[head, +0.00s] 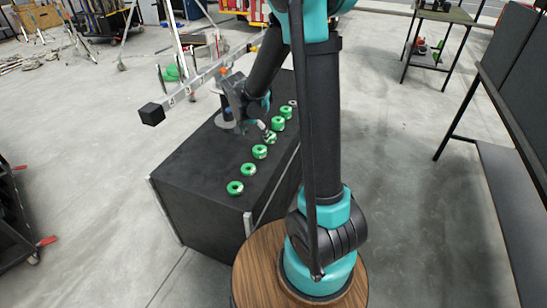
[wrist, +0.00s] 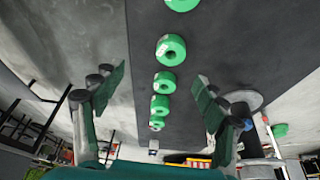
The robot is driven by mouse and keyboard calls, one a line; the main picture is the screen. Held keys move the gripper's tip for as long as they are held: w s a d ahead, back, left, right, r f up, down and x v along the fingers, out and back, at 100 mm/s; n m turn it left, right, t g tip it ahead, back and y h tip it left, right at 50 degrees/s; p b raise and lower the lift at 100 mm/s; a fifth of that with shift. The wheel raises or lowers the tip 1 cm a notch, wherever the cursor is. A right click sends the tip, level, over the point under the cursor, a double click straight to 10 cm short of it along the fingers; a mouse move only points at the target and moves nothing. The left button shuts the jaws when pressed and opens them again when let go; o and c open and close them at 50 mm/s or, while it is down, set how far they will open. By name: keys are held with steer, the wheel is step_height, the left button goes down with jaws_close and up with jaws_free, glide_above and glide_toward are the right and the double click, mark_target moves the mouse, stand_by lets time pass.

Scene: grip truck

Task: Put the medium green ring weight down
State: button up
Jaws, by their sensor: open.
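Several green ring weights lie in a row on a black box (head: 190,170), growing taller toward the far end. One mid-row ring (head: 270,138) is close to my gripper (head: 266,119); I cannot tell for certain which ring is the medium one. Nearer rings (head: 260,152) and (head: 235,188) are flatter. In the wrist view my gripper (wrist: 159,80) has its fingers spread wide, with nothing clamped between them. The row shows beyond and between the fingers, including a larger-looking ring (wrist: 171,50) and another ring (wrist: 165,83). All seem to rest flat on the box.
A grey round base (head: 222,121) stands on the box beside the gripper. The box's near left top is clear.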

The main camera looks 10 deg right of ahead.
steer(key=s+d+n+y, duration=0.1)
steer(key=s+d+n, duration=0.2)
steer(key=s, duration=0.8)
steer(key=s+d+n+t+y, duration=0.1)
steer(key=s+d+n, duration=0.2)
steer(key=s, duration=0.9)
steer(key=shift+s+r+n+y, duration=0.15)
steer(key=shift+n+y, duration=0.25)
steer(key=shift+n, duration=0.8)
